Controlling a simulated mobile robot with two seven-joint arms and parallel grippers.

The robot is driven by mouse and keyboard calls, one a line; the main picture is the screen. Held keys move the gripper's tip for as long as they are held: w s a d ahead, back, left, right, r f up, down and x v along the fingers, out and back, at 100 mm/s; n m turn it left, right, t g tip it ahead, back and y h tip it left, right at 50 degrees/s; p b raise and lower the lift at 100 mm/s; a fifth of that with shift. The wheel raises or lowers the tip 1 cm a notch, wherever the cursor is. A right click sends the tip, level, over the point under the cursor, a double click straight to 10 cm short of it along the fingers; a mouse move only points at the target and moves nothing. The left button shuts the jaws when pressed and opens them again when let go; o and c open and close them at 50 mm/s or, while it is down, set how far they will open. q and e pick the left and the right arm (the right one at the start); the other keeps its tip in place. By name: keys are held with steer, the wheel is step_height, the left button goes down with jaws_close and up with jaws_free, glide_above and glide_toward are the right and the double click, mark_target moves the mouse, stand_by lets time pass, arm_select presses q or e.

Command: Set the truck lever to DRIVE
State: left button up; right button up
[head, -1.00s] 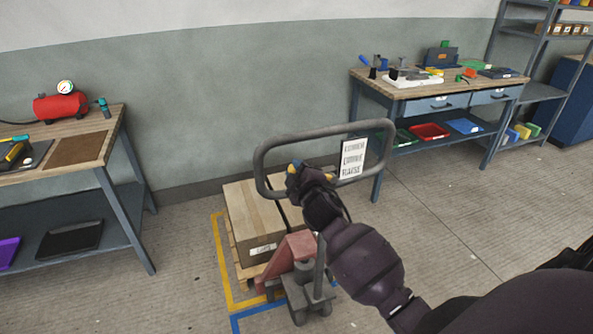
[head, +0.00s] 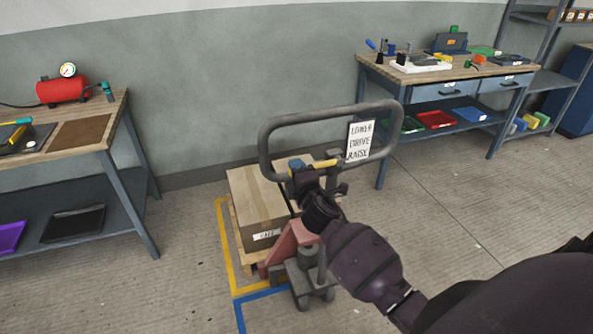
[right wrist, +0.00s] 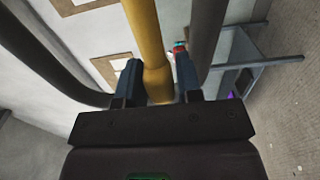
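The pallet truck's tiller handle is a dark grey loop (head: 262,143) in the middle of the head view. A white sign (head: 360,141) on it lists LOWER, DRIVE and RAISE from top to bottom. The yellow lever (head: 325,163) sticks out to the right past my right gripper (head: 298,165), which hides the rest of it. In the right wrist view the yellow lever (right wrist: 148,40) runs between the two blue fingers of my right gripper (right wrist: 158,80). The fingers stand apart, with narrow gaps seeming to show beside the lever. My left gripper is out of view.
The truck's red body (head: 290,243) stands by a pallet with a cardboard box (head: 260,215), inside yellow and blue floor lines. A workbench (head: 140,175) stands left and another (head: 385,95) back right. The floor at right is clear.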

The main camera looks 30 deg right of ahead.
steer(key=shift+o, duration=1.4)
